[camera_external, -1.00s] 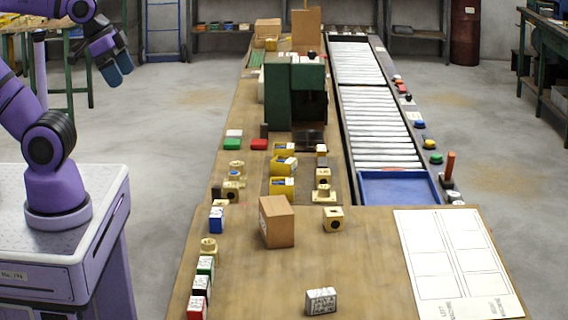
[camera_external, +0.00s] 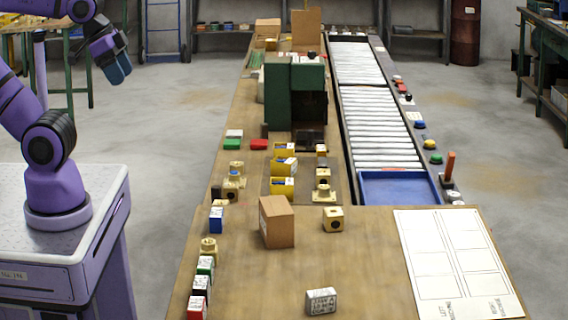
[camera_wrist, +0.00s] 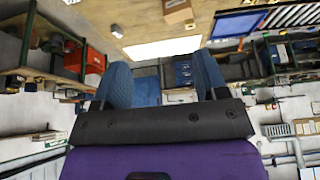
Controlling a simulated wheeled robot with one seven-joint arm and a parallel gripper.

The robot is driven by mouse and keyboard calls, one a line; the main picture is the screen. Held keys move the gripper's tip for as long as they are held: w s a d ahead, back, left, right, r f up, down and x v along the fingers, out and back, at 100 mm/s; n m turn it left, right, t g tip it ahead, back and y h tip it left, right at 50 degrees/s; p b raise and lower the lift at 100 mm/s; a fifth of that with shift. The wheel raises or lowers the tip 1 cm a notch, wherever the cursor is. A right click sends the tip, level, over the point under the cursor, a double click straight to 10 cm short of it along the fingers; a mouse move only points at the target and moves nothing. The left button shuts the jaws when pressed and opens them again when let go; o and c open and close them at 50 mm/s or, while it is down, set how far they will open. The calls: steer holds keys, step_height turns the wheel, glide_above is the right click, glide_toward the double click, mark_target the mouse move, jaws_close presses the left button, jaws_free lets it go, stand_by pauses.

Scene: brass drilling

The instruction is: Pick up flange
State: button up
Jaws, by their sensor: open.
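Several small cream-coloured parts that look like flanges stand on the workbench. One with a round collar (camera_external: 208,250) is near the left edge of the near bench. Another, on a wide base (camera_external: 324,192), stands right of the yellow boxes. A third (camera_external: 236,168) is farther back on the left. I cannot tell which one is the task's flange. My gripper (camera_external: 118,72) is raised at the upper left, off the bench and far from these parts. In the wrist view my gripper (camera_wrist: 163,82) shows two blue fingers spread apart with nothing held between them.
A cardboard box (camera_external: 278,222) and a cream block with a hole (camera_external: 333,219) stand mid-bench. Yellow boxes (camera_external: 283,187), a green machine (camera_external: 282,95) and a roller conveyor with a blue tray (camera_external: 398,187) lie beyond. A white printed sheet (camera_external: 455,265) covers the right side.

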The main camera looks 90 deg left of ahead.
steer(key=w+a+n, duration=0.1)
steer(key=w+a, duration=0.3)
steer(key=w, duration=0.5)
steer(key=w+a+r+n+g, duration=0.15)
steer(key=w+a, duration=0.25)
steer(key=w, duration=0.5)
steer(key=w+a+n, duration=0.1)
steer(key=w+a, duration=0.2)
steer(key=w, duration=0.6)
steer(key=n+g+y, duration=0.1)
steer(key=n+g, duration=0.2)
steer(key=n, duration=0.3)
glide_above(324, 186)
steer(key=s+d, duration=0.1)
step_height(324, 186, down, 38)
steer(key=shift+m+t, duration=0.25)
steer(key=f, duration=0.7)
steer(key=w+a+f, duration=0.1)
steer(key=f, duration=0.3)
